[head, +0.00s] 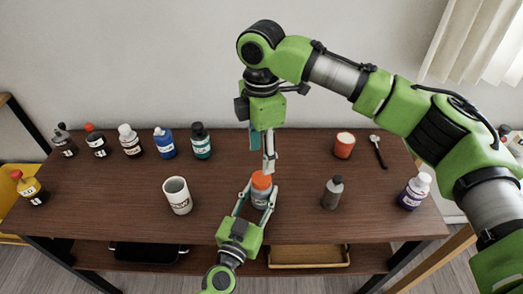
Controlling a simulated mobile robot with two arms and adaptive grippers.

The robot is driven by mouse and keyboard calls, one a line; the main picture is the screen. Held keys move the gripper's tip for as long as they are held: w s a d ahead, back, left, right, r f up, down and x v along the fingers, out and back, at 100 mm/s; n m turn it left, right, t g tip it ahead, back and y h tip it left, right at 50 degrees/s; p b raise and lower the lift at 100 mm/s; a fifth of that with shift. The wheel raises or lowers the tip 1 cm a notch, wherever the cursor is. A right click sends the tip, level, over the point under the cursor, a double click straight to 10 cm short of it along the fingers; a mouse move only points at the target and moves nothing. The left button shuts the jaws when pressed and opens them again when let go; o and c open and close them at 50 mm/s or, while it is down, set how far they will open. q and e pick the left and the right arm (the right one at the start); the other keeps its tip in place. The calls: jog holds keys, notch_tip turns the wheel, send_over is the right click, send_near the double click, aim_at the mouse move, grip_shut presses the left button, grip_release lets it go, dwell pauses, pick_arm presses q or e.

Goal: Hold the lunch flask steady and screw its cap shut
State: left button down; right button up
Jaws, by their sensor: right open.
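My right gripper (268,163) hangs pointing down just above and slightly right of the cap, open and empty. Its fingers are seen nearly edge-on, and the small gap to the cap is hard to judge. How far the cap is screwed on cannot be told.
A white mug (177,195) stands left of the flask, a grey bottle (332,193) right. Several bottles line the back left. A purple-labelled bottle (414,191) is at the right edge. Table around the flask is clear.

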aim_at(261, 178)
jog(key=shift+f, duration=0.1)
jog(key=shift+f, duration=3.95)
jog(key=c, duration=1.1)
jog(key=m, duration=0.5)
jog(key=shift+m, duration=0.4)
jog(key=shift+c, duration=0.2)
jog(key=m, duration=0.5)
jog(key=shift+m, duration=0.3)
jog(key=o, duration=1.3)
